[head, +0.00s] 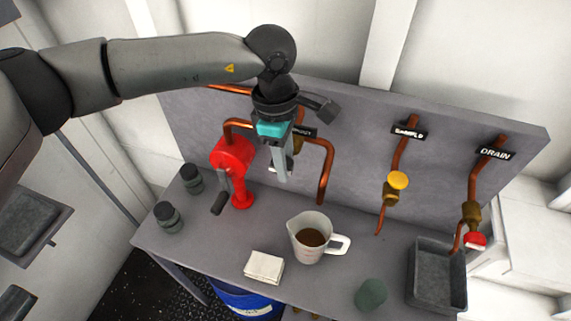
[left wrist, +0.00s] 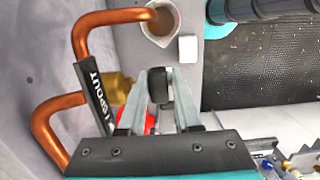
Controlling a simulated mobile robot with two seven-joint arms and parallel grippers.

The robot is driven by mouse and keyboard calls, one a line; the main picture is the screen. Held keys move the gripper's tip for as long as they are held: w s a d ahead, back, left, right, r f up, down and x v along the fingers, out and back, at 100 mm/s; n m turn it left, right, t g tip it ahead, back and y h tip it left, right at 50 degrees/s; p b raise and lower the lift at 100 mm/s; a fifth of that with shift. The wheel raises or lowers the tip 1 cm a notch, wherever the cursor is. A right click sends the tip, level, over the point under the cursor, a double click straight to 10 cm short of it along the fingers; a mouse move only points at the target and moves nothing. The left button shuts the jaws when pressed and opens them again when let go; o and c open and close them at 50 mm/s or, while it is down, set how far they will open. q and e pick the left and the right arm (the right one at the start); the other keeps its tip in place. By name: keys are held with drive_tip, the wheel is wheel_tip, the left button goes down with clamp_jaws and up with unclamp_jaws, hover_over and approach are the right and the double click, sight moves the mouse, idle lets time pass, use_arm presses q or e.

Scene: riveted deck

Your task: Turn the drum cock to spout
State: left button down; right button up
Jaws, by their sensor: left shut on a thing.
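The brass drum cock (head: 298,146) sits on the copper pipework at the back panel, mostly hidden behind my left gripper (head: 284,176). In the left wrist view its brass body (left wrist: 118,86) shows left of the fingers, beside the black SPOUT label (left wrist: 92,97). My left gripper (left wrist: 160,75) is shut at the cock, on its handle. The handle is mostly covered, so I cannot tell its exact angle. The copper spout pipe (head: 328,180) bends down above the bench, behind a jug (head: 298,228) of brown liquid. My right gripper is not in view.
A red hand pump (head: 232,160) with a black-gripped crank stands just left of my gripper. The yellow-handled sample cock (head: 397,181) and red-handled drain cock (head: 475,240) are to the right. A grey tray (head: 412,278), white block (head: 264,266) and two dark jars (head: 168,217) occupy the bench.

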use_arm(q)
drive_tip(key=shift+r, duration=0.1)
drive_tip(key=c, duration=0.6)
unclamp_jaws()
wheel_tip(320, 180, up, 15)
drive_tip(key=a+b, duration=0.2)
drive_tip(key=shift+w+b, duration=0.3)
drive_tip(key=shift+b, duration=0.1)
